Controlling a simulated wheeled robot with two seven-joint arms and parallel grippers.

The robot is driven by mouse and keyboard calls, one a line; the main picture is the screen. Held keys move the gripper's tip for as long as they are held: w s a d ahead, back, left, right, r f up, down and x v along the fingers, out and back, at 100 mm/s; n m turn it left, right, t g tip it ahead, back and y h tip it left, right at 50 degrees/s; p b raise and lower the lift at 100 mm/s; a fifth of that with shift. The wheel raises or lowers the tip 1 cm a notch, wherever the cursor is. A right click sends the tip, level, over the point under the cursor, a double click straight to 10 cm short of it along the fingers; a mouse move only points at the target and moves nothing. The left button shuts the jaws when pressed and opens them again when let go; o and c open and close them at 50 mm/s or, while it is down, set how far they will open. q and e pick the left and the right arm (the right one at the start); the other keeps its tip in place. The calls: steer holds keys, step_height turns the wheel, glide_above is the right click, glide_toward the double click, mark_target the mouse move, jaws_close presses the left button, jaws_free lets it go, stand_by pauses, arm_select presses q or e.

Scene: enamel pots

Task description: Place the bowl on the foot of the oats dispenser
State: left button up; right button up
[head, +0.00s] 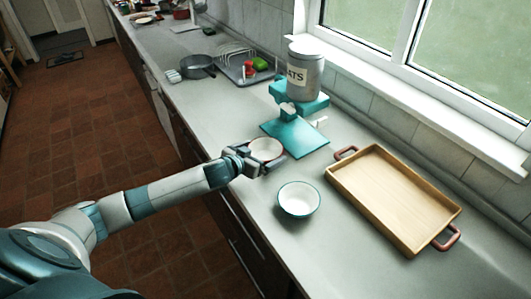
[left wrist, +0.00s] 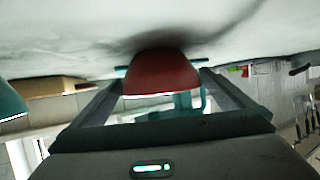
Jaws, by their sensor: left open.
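A bowl with a white inside and a red outside (head: 265,149) stands on the counter in the head view, just in front of the dispenser's foot. The left wrist view shows its red side (left wrist: 162,75). My left gripper (head: 263,158) is open at this bowl, and its fingers (left wrist: 164,92) lie on either side of it. Whether they touch it cannot be told. A second bowl, white with a teal rim (head: 299,201), stands nearer. The oats dispenser has a grey canister (head: 306,78) on a teal stand. Its flat teal foot (head: 295,137) looks empty. My right gripper is not in view.
A wooden tray with red handles (head: 393,198) lies at the right. A grey pan (head: 198,67) and a dish rack (head: 243,70) stand farther back. The window sill runs along the right wall. The front counter edge is under my left arm.

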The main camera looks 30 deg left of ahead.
arm_select(q)
steer(key=shift+x, duration=1)
steer(key=shift+c, duration=0.6)
steer(key=c, duration=0.9)
steer(key=shift+o, duration=0.2)
steer(key=shift+r, duration=0.15)
